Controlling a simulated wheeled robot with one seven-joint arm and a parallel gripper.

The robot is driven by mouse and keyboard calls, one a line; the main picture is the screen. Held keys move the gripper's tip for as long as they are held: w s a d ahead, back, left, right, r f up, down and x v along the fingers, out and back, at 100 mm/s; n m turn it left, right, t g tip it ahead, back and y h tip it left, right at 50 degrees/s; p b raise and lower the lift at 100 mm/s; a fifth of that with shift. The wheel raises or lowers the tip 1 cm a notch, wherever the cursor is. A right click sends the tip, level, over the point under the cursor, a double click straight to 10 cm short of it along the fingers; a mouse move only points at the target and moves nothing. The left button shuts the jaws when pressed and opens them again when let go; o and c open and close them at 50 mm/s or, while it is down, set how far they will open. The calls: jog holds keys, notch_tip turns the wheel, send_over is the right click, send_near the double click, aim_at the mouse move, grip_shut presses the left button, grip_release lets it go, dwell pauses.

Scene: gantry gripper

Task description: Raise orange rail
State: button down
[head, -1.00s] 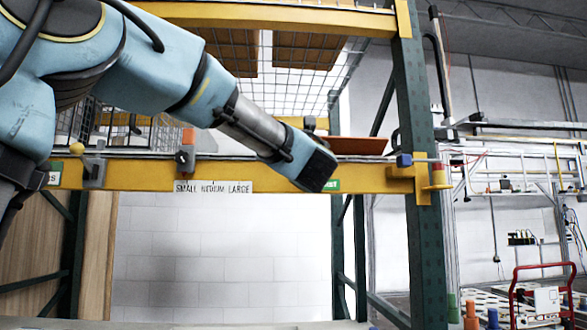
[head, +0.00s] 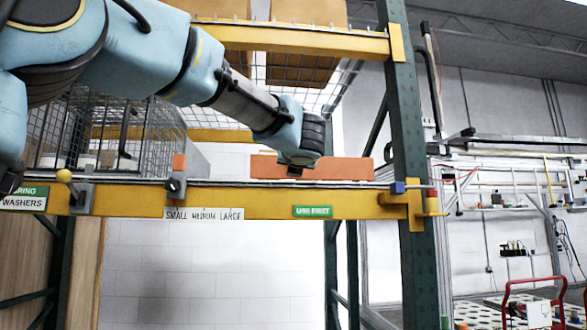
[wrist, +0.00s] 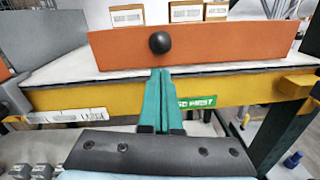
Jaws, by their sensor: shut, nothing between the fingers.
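The orange rail (head: 340,170) is a long flat panel standing up along the top of the yellow shelf beam (head: 270,200) in the head view. In the wrist view its broad orange face (wrist: 230,42) faces me, with a round black knob (wrist: 160,43) near the middle. My gripper (wrist: 161,73) has teal fingers that are shut together with nothing between them. Their tips are just below the knob, by the rail's lower edge; I cannot tell whether they touch it. In the head view my wrist covers part of the rail and the fingertips are hidden.
A grey clamp (head: 176,186) and a lever with a yellow ball (head: 64,176) sit on the beam to the left. A green upright (head: 408,150) stands at the right, with a blue block (head: 397,188) beside it. Cartons (wrist: 187,12) stand behind the rail.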

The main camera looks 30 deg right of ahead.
jog(key=r, duration=0.2)
jog(key=w+r, duration=0.1)
jog(key=shift+d+r+p, duration=0.2)
jog(key=shift+r+p, duration=0.2)
jog(key=shift+w+a+r, duration=0.1)
jog(key=shift+w+r, duration=0.05)
jog(key=shift+w, duration=0.05)
dwell(0.3)
jog(key=shift+r, duration=0.15)
